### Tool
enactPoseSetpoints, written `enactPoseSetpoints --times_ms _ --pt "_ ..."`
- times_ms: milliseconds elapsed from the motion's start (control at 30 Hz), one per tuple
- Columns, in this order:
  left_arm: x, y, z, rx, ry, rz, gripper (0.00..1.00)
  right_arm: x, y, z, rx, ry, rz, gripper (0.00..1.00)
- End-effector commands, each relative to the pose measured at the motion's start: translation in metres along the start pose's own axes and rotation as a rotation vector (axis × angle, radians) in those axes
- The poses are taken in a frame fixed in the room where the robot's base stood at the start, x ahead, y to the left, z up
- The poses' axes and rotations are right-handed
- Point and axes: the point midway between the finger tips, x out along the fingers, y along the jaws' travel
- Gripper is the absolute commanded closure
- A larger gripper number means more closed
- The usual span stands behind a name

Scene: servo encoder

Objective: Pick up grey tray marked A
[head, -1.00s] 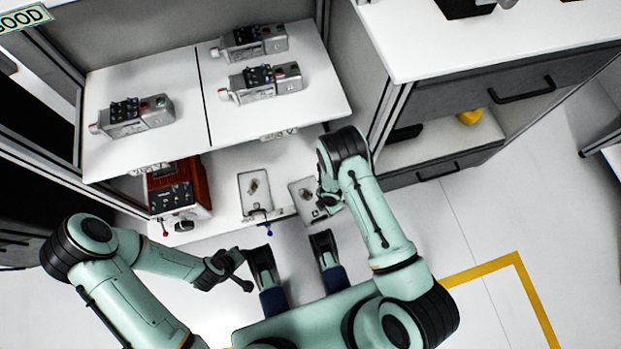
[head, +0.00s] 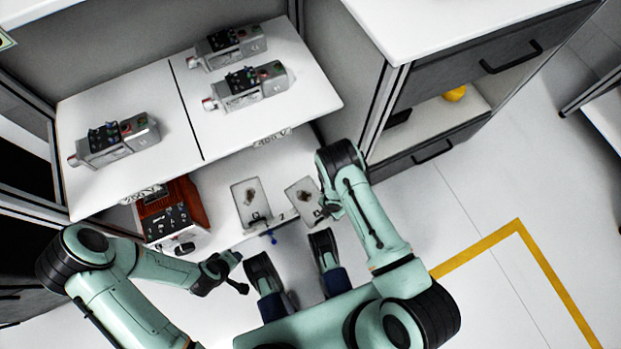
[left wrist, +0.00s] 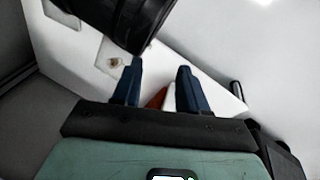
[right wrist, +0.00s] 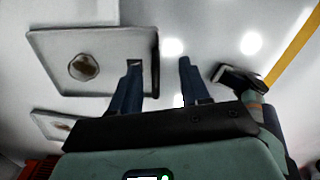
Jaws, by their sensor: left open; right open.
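Two grey trays lie on the lower shelf in the head view, a left tray (head: 241,190) and a right tray (head: 296,186). Each holds a small brownish piece. Their marks are too small to read, so I cannot tell which is A. My right gripper (head: 328,208) is open at the right tray's near right corner. In the right wrist view the near tray (right wrist: 50,45) reaches between my open fingers (right wrist: 158,85), one finger overlapping its edge; contact is unclear. My left gripper (head: 240,274) is open and empty, in front of the shelf, apart from both trays.
A red box with dark controls (head: 172,215) stands left of the trays. The upper shelf (head: 190,130) overhangs behind them and carries several grey servo units. A drawer cabinet (head: 455,75) stands at the right.

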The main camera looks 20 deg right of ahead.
Motion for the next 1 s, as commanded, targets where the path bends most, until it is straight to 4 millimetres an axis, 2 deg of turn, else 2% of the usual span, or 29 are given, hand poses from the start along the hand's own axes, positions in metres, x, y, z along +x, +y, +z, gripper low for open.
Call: enactPoseSetpoints --times_ms 267,600,833,967,1000 --pt "0.009 -0.01 0.011 -0.01 -0.034 -0.017 0.57 0.015 0.002 -0.001 0.0 0.0 0.0 0.54" --pt "0.03 -0.038 0.048 -0.042 -0.154 -0.07 0.57 0.057 0.006 -0.003 0.0 0.0 0.0 0.54" --pt "0.029 -0.039 0.05 -0.044 -0.16 -0.073 0.57 0.057 0.006 -0.003 0.0 0.0 0.001 0.54" --pt "0.029 -0.039 0.05 -0.043 -0.159 -0.072 0.57 0.057 0.006 -0.003 0.0 0.0 0.001 0.96" --pt "0.029 -0.039 0.05 -0.043 -0.159 -0.072 0.57 0.057 0.006 -0.003 0.0 0.0 0.001 1.0"
